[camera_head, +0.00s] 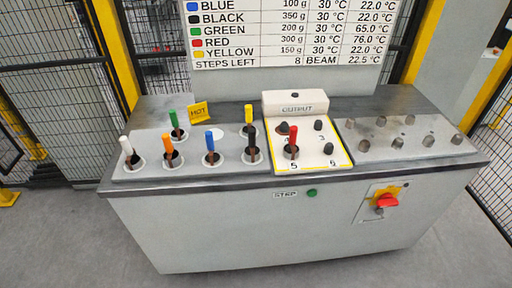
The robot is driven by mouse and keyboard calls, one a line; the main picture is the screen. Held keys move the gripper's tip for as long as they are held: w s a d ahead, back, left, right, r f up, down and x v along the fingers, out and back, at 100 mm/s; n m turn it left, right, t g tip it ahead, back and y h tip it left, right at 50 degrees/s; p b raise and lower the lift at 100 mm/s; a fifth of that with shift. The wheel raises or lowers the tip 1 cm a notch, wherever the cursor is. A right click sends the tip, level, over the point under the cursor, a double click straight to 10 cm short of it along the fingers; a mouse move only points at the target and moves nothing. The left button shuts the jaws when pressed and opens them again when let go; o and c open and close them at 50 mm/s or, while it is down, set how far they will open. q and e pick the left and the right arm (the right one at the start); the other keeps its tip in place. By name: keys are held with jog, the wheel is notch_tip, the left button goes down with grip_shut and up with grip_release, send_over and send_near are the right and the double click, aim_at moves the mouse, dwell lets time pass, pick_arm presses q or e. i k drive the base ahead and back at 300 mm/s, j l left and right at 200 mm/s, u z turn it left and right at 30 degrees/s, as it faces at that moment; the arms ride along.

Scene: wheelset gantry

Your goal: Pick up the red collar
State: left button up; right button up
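The red collar (293,138) is the upright piece with a red top and a dark brown lower part. It stands on the cream, yellow-edged OUTPUT plate (312,161), just above the printed number 5. Nothing is touching it from above. Neither of my grippers is in the head view.
Left of it, a grey plate holds upright pieces topped white (125,143), orange (167,144), blue (210,140), black (252,138), green (173,118) and yellow (249,113). A HOT sign (198,112) stands behind. A grey plate with pegs (381,121) lies right.

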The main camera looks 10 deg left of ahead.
aim_at(295, 155)
jog(key=u, duration=0.25)
jog(key=i+l+u, duration=0.1)
jog(key=l+u, duration=0.15)
jog(key=i+l+u, duration=0.1)
jog(key=l+u, duration=0.15)
jog(key=l, duration=0.25)
jog(key=l+u, duration=0.3)
jog(key=i+l, duration=0.05)
jog(key=l, duration=0.05)
